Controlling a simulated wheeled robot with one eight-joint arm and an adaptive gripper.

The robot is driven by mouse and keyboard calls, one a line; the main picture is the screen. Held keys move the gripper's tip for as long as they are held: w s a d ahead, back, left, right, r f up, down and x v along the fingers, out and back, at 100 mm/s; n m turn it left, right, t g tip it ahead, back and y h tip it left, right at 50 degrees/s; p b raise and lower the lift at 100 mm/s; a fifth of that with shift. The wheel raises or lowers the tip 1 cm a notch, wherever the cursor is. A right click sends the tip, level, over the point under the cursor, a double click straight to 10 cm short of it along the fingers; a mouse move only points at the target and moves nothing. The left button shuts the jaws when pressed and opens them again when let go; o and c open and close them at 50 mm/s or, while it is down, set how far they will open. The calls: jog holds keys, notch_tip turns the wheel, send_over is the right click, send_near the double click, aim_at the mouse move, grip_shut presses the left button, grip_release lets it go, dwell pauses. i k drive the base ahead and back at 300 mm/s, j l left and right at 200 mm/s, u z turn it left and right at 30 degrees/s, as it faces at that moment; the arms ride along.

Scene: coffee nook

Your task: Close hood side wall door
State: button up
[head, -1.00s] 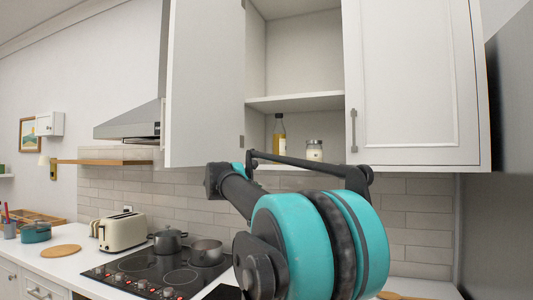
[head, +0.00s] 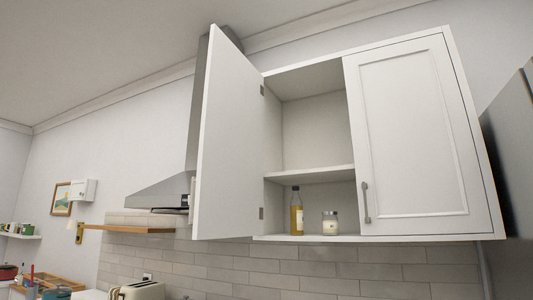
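The white wall cabinet (head: 309,176) hangs beside the range hood (head: 163,192). Its left door (head: 231,145) stands wide open, swung out toward me on hinges at the cabinet's left side. The right door (head: 412,130) is shut and has a vertical grey handle (head: 365,203). On the cabinet floor stand a bottle with amber liquid (head: 296,213) and a small lidded jar (head: 331,226). My gripper is not in view in the head view now.
A picture frame (head: 61,199) and a small white wall box (head: 83,190) hang on the left wall. A wooden shelf (head: 130,229) runs below the hood. A cream toaster (head: 140,291) shows at the bottom edge. A dark tall surface (head: 513,170) stands right of the cabinet. Space before the open door looks clear.

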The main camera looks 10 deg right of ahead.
aim_at(228, 182)
jog(key=i+j+z, duration=0.2)
jog(key=j+z, duration=0.15)
jog(key=z, duration=0.15)
jog(key=i+j+z, duration=0.1)
jog(key=j+z, duration=0.35)
jog(key=i+j+z, duration=0.15)
jog(key=j, duration=0.8)
jog(key=j+z, duration=0.15)
jog(key=j, duration=0.85)
jog(key=j+u, duration=0.1)
jog(key=j, duration=0.15)
jog(key=k+j+u, duration=0.1)
jog(key=j, duration=0.2)
